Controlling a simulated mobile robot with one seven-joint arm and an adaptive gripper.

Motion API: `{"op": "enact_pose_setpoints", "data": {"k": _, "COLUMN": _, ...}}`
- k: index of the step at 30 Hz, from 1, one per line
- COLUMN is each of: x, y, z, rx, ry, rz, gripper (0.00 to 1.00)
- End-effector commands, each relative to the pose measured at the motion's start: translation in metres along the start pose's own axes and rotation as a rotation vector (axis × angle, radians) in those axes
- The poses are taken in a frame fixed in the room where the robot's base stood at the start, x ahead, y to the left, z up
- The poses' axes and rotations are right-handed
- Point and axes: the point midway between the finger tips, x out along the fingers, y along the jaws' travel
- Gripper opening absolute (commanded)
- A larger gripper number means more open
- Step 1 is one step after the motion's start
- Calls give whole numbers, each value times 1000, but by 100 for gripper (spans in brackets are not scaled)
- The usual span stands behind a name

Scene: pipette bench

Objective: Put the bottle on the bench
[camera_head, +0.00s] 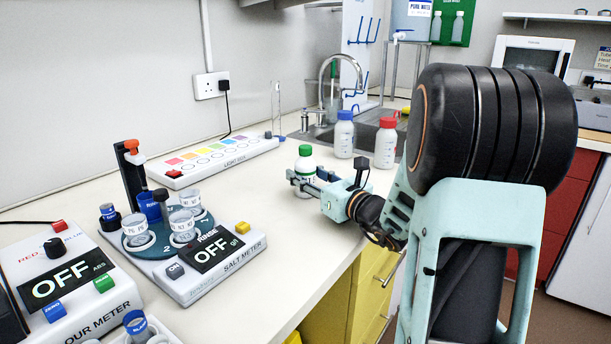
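A white bottle with a green cap (305,159) is upright at the middle of the bench (255,205). My gripper (305,181) reaches in from the right at the height of its body, with one finger across the near side of the bottle. The far finger is partly hidden by the bottle. I cannot tell whether the fingers press on it, or whether its base touches the bench. A blue-capped bottle (344,136) and a red-capped bottle (385,145) stand upright farther back, near the sink, apart from my gripper.
A salt meter (210,258) with a carousel of cups and a colour meter (70,275) occupy the left front. A light box (215,160) lies along the wall. The sink and tap (340,75) are behind the bottles. Bare bench lies between the salt meter and my gripper.

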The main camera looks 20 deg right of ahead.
Motion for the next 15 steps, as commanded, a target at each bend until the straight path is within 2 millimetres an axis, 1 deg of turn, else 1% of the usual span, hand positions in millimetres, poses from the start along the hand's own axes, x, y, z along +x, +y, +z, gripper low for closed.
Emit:
{"op": "enact_pose_setpoints", "data": {"k": 1, "x": 0, "y": 0, "z": 0, "rx": 0, "ry": 0, "rz": 0, "gripper": 46}}
{"op": "enact_pose_setpoints", "data": {"k": 3, "x": 0, "y": 0, "z": 0, "rx": 0, "ry": 0, "rz": 0, "gripper": 53}}
{"op": "enact_pose_setpoints", "data": {"k": 11, "x": 0, "y": 0, "z": 1, "rx": 0, "ry": 0, "rz": 0, "gripper": 53}}
{"op": "enact_pose_setpoints", "data": {"k": 14, "x": 0, "y": 0, "z": 5, "rx": 0, "ry": 0, "rz": 0, "gripper": 53}}
{"op": "enact_pose_setpoints", "data": {"k": 15, "x": -6, "y": -1, "z": 4, "rx": 0, "ry": 1, "rz": -2, "gripper": 53}}
